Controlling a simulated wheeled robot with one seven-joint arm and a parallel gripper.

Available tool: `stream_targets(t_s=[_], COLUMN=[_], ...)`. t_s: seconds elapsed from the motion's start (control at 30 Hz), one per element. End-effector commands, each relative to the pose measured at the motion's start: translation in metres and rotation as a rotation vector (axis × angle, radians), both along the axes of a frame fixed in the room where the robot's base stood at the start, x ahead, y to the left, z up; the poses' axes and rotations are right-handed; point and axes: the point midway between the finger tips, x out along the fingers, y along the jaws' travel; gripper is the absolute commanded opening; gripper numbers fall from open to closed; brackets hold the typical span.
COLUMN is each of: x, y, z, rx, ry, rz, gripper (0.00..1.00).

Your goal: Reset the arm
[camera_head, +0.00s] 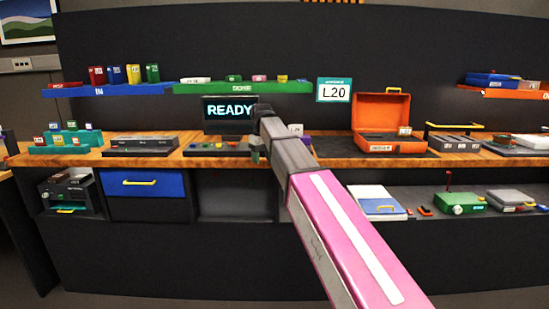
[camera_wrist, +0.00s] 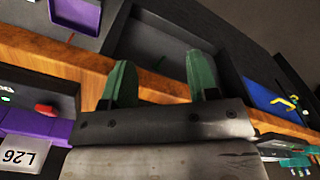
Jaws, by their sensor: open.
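My arm reaches up from the lower right in the head view, its pink and grey links ending over the wooden bench (camera_head: 330,144) in front of the monitor (camera_head: 231,110). In the wrist view my gripper (camera_wrist: 162,82) shows two green fingers spread apart, with nothing between them. The fingers are in front of the bench's wooden edge (camera_wrist: 160,88) and a dark recess. In the head view a dark panel (camera_head: 208,148) with small coloured parts lies on the bench left of my arm's end. My arm hides part of the bench there.
An open orange case (camera_head: 381,112) stands on the bench right of my arm. A blue drawer (camera_head: 144,183) with a yellow handle is below the bench at left. Blue (camera_head: 118,91) and green (camera_head: 242,88) shelves hang above. The monitor reads READY; a sign reads L20.

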Motion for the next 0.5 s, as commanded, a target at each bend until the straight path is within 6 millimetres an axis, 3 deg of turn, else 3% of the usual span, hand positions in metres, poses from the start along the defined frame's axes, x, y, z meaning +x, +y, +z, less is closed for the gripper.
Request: stream_targets(t_s=[0.27,0.5], x=[-0.027,-0.064], y=[-0.058,-0.114], z=[-0.100,-0.189], rx=[-0.001,-0.001], ry=[0.005,0.003], rz=[-0.132,-0.271], gripper=[0.54,0.54])
